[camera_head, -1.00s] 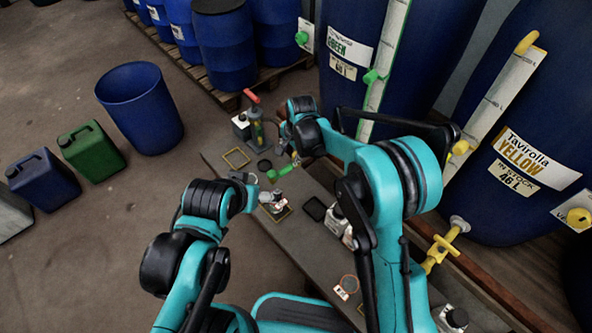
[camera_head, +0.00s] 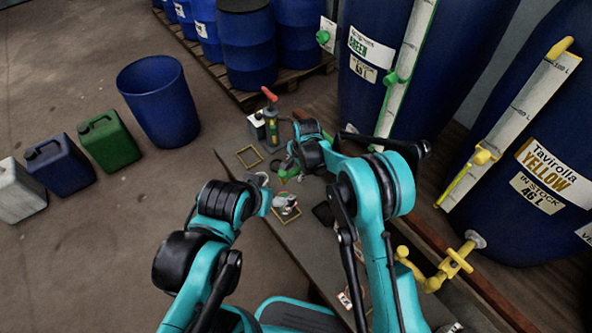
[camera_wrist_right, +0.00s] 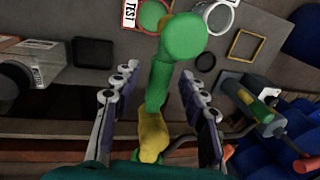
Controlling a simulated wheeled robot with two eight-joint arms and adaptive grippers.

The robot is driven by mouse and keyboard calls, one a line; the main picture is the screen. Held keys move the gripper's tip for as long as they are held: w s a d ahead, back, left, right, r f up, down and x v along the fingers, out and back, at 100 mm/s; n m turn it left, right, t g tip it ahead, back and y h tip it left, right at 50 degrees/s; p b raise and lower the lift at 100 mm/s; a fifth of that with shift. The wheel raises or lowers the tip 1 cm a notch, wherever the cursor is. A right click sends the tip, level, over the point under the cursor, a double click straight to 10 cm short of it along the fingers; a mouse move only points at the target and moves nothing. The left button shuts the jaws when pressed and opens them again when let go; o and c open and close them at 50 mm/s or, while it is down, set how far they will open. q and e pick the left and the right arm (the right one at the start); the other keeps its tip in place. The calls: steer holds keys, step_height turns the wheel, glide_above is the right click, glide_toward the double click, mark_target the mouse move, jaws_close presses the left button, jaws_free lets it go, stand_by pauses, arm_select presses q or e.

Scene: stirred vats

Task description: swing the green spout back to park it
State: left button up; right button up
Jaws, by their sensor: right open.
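The green spout (camera_wrist_right: 165,80) hangs over the bench in the right wrist view, its round end away from me and a yellow section (camera_wrist_right: 152,136) at its near end. My right gripper (camera_wrist_right: 155,105) is open, with one finger on each side of the spout; I see gaps between fingers and spout. In the head view the spout (camera_head: 285,173) is small and partly hidden by my right gripper (camera_head: 296,160). My left gripper (camera_head: 264,190) is over the bench's near edge; its fingers are too unclear to read.
Below the spout are a glass vessel (camera_wrist_right: 215,15), a yellow square frame (camera_wrist_right: 246,45) and a black tray (camera_wrist_right: 93,53). A red-handled pump (camera_head: 270,118) stands beyond. Blue vats (camera_head: 530,130) line the right. A blue bin (camera_head: 158,105) and jerrycans (camera_head: 108,140) stand on the floor left.

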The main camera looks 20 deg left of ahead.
jaws_close()
steer(key=shift+d, duration=0.1)
steer(key=w+d+n+g, duration=0.1)
steer(key=d+n+g, duration=0.2)
steer(key=d+n, duration=0.6)
steer(key=shift+w+n, duration=0.4)
steer(key=shift+n, duration=4.1)
